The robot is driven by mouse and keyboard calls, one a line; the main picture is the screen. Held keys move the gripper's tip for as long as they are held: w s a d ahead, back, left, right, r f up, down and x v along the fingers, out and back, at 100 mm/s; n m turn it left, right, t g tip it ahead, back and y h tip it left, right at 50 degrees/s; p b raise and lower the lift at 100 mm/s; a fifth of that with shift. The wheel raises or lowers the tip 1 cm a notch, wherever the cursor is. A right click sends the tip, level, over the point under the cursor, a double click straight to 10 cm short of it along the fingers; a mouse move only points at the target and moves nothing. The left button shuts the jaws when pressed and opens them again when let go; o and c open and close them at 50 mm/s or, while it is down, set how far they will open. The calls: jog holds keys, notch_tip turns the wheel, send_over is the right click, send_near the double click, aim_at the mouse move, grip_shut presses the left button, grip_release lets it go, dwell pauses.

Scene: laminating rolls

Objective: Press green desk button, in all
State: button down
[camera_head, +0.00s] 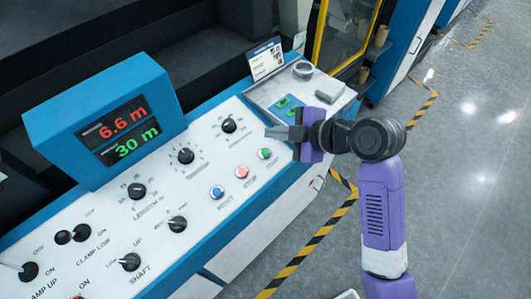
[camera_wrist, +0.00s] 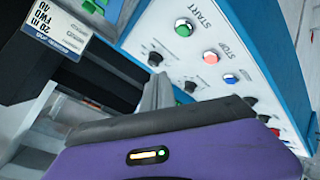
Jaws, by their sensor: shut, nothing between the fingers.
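The green button (camera_head: 265,154) is a round cap in a pale ring at the right end of the white control desk (camera_head: 205,160). In the wrist view the green button (camera_wrist: 183,27) sits under the label START. My gripper (camera_head: 270,132) is shut and empty. Its fingers point left over the desk, just beyond the green button in the head view, and appear apart from it. In the wrist view the fingers (camera_wrist: 158,92) show below and left of the button. The exact height above the desk is hard to tell.
A red button (camera_head: 241,172) and a blue button (camera_head: 217,192) sit beside the green one. Black knobs (camera_head: 186,155) spread over the desk. A blue display box (camera_head: 105,120) stands at the left. Green pieces (camera_head: 283,102) lie on a grey panel beyond my gripper. Open floor (camera_head: 465,170) is at right.

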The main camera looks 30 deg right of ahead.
aim_at(265, 153)
jog(key=shift+w+a+f+b, duration=0.1)
jog(key=shift+w+f+b, duration=0.1)
jog(key=shift+f+b, duration=0.8)
jog(key=shift+w+f+b, duration=0.2)
jog(key=shift+f+b, duration=0.45)
jog(key=shift+f, duration=0.65)
jog(key=shift+w+a+f+b, duration=0.1)
jog(key=shift+w+f+b, duration=0.1)
jog(key=shift+f+b, duration=0.8)
jog(key=shift+f, duration=0.25)
jog(key=shift+f, duration=0.3)
